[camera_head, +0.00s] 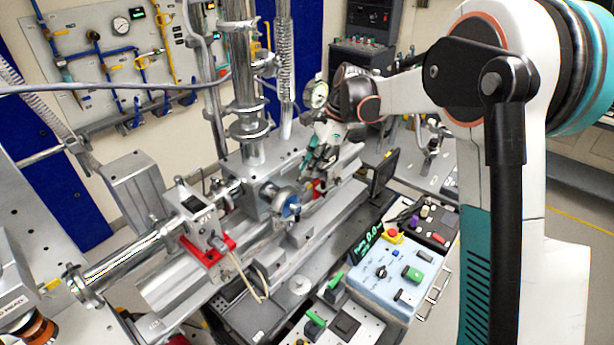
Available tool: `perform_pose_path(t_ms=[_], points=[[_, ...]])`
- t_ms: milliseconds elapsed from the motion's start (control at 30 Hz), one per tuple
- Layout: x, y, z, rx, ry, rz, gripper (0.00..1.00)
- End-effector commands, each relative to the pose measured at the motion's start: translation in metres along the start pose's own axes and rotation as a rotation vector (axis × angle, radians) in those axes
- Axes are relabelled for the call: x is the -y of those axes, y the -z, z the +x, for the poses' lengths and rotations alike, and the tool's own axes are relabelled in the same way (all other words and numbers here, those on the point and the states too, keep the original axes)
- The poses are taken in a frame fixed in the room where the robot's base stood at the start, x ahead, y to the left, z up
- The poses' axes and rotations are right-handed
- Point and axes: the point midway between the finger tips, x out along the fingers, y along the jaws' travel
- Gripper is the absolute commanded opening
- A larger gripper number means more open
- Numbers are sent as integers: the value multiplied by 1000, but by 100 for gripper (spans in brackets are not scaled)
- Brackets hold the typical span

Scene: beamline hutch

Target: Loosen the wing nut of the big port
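A silver chamber (250,195) stands on the beamline bench in the middle of the view. On its front right side is a round metal port (286,204) with a blue part at its rim. I cannot make out the wing nut with certainty at this size. My gripper (312,170) is at the end of my arm, which reaches in from the right. It points down at the right side of the chamber, just above and right of the round port. A small red part (319,187) lies by the fingertips. I cannot tell if the fingers touch anything.
A steel beam pipe (125,262) with a red-based block (207,252) runs left. A vertical column (243,75) rises behind the chamber. Cables hang nearby.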

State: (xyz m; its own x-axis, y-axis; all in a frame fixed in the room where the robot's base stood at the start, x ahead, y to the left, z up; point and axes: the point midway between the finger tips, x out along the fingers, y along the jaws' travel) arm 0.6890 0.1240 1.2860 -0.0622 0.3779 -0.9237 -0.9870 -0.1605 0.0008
Motion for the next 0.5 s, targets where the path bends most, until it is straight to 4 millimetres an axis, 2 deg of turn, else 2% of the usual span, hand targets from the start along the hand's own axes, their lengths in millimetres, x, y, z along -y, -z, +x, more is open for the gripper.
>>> perform_pose_path(t_ms=[200,500], points=[[0,0,30,0,0,1,12],[0,0,40,0,1,0,12]])
